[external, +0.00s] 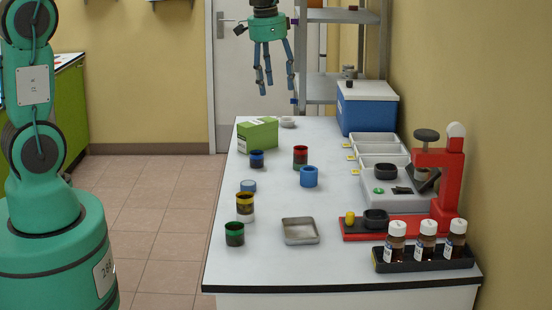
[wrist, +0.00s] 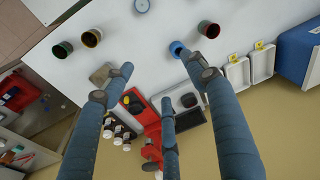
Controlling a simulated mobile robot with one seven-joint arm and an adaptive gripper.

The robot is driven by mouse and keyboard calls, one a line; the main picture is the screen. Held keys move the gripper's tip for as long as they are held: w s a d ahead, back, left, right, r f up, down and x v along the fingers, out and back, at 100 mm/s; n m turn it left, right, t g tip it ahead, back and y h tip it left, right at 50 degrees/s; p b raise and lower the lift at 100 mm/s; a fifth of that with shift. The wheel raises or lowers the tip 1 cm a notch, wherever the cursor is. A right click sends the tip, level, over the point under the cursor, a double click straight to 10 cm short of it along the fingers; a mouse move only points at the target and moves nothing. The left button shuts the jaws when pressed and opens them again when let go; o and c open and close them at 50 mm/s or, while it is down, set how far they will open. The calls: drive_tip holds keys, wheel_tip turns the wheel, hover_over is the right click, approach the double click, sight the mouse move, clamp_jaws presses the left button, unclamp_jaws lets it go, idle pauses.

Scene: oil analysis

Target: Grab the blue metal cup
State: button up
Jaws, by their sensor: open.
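A bright blue, thick-walled cup (external: 309,178) stands upright mid-table. In the wrist view this blue cup (wrist: 176,48) shows beside a fingertip that overlaps it in the picture. A smaller dark blue cup (external: 257,160) stands farther back on the left. A low blue round piece (external: 248,186) sits nearer on the left. I cannot tell for sure which is metal. My three-fingered gripper (external: 274,80) hangs high above the table's far end, pointing down.
Red (external: 300,157), yellow (external: 245,207) and green (external: 234,234) banded cups stand nearby, with a square metal dish (external: 300,231) and green box (external: 258,134). A red press (external: 452,180), bottles (external: 426,240) and blue cooler (external: 366,110) line the right side. The table's middle is mostly free.

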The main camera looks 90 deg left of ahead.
drive_tip(key=s+a+f, duration=0.2)
drive_tip(key=a+f, duration=0.6)
drive_tip(key=a, duration=0.2)
drive_tip(key=s+a+f+n+g+h, duration=0.1)
drive_tip(key=s+a+f, duration=0.2)
drive_tip(key=a+f, duration=0.4)
drive_tip(key=a, duration=0.3)
drive_tip(key=shift+s+f, duration=0.3)
drive_tip(key=shift+f, duration=0.05)
drive_tip(key=shift+f, duration=0.1)
hover_over(258, 159)
drive_tip(key=a, duration=0.2)
drive_tip(key=shift+s+f+b, duration=0.1)
drive_tip(key=shift+f+b, duration=0.25)
drive_tip(key=shift+f, duration=3.85)
drive_tip(key=shift+a+f+b, duration=0.15)
drive_tip(key=shift+f+b, duration=0.3)
drive_tip(key=shift+f, duration=2.2)
drive_tip(key=shift+c, duration=0.3)
